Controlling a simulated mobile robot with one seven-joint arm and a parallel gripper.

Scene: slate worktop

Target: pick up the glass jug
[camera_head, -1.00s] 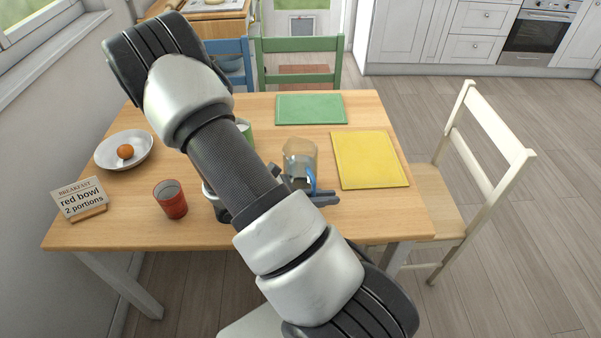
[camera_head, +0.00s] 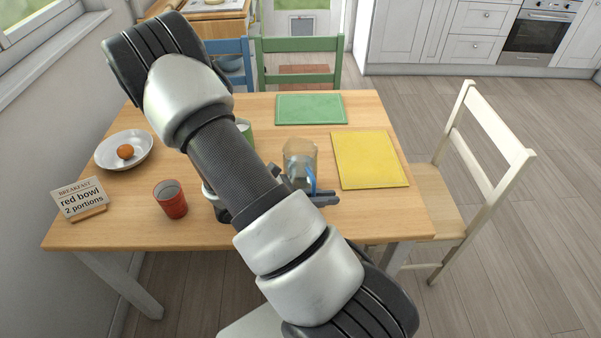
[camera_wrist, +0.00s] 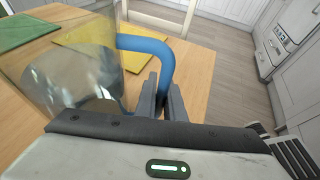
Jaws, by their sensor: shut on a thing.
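The glass jug (camera_head: 299,157) is clear, with a blue handle (camera_wrist: 152,46). It appears upright on the wooden table, partly hidden behind my arm in the head view. In the wrist view the jug's glass body (camera_wrist: 70,75) fills the left side. My gripper (camera_wrist: 161,88) is shut on the lower part of the blue handle, with its fingers on either side of it. In the head view my gripper (camera_head: 325,198) shows at the jug's near side. I cannot tell whether the jug's base touches the table.
A yellow mat (camera_head: 369,160) lies right of the jug, a green mat (camera_head: 310,109) behind it. Left stand a red cup (camera_head: 171,200), a white plate (camera_head: 108,157) with an egg (camera_head: 125,151), and a sign (camera_head: 79,197). A green mug (camera_head: 247,131) is partly hidden by my arm.

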